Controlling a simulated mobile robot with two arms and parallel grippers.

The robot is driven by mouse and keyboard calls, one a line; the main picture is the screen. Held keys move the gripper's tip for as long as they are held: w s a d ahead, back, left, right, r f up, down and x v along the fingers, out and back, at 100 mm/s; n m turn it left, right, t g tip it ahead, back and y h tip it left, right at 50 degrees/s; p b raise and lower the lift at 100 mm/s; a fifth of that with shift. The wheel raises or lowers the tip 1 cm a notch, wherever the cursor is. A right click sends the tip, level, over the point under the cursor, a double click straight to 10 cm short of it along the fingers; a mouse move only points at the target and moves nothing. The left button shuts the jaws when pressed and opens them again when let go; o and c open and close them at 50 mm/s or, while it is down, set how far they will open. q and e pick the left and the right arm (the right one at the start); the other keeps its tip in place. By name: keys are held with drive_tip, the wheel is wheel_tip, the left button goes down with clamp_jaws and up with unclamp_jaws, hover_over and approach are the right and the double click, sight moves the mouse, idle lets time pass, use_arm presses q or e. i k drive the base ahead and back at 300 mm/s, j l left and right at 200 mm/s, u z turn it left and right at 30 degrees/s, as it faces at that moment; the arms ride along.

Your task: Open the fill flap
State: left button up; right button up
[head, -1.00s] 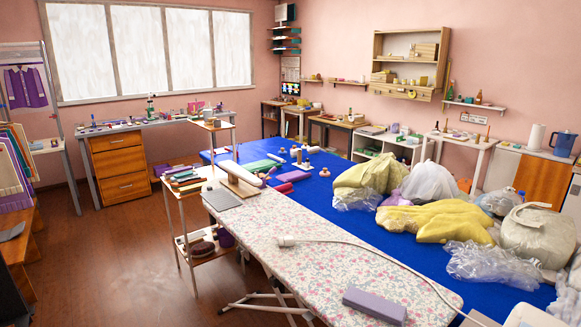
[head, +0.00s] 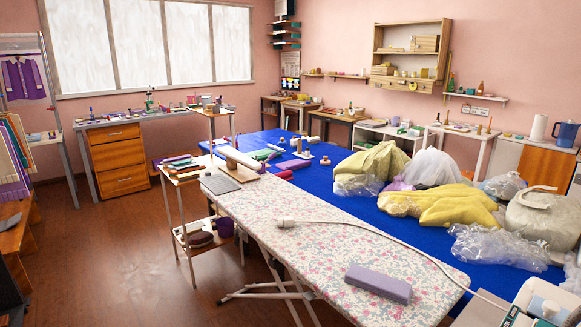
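A white appliance (head: 545,298) with a teal lower edge shows in part at the bottom right corner, cut off by the frame. It has a round light knob or cap on top. A fill flap cannot be clearly made out on it. A white cord or hose (head: 400,249) with a thicker white end (head: 286,222) lies across the floral ironing board (head: 300,255) and runs toward the bottom right. Neither of my grippers is in view.
A purple block (head: 378,284) lies on the board's near end. The blue table (head: 345,205) behind holds yellow cloth (head: 430,205), clear plastic bags (head: 500,248) and a pale bundle (head: 542,217). A small wooden shelf stand (head: 182,218) stands left of the board. The floor at left is clear.

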sight(550, 311)
drive_tip(key=z, duration=1.55)
drive_tip(key=j+z, duration=0.35)
drive_tip(key=k+j+z, duration=0.1)
drive_tip(key=j+z, duration=0.25)
